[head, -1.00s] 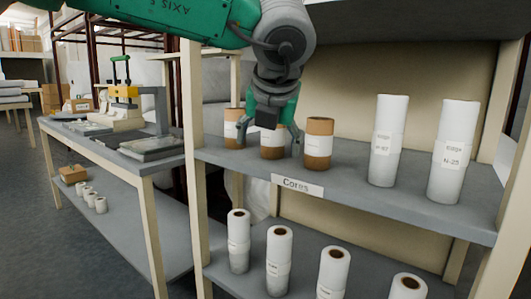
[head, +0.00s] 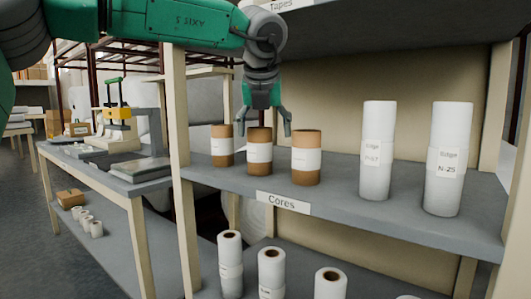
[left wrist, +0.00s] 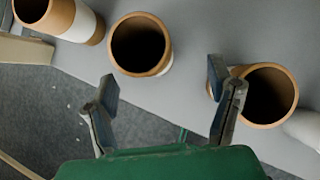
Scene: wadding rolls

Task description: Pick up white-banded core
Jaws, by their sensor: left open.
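Three brown cardboard cores with white bands stand upright in a row on the middle shelf: a left core (head: 222,146), a middle core (head: 259,151) and a right core (head: 306,158). My left gripper (head: 263,128) is open and empty, above and around the top of the middle core in the head view. The left wrist view shows the open fingers (left wrist: 164,88) pointing toward a core's hollow end (left wrist: 139,45), with another core (left wrist: 268,95) close by the right finger. My right gripper is not in view.
More white rolls stand on the shelf below. Shelf posts (head: 178,150) and an upper shelf bound the space.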

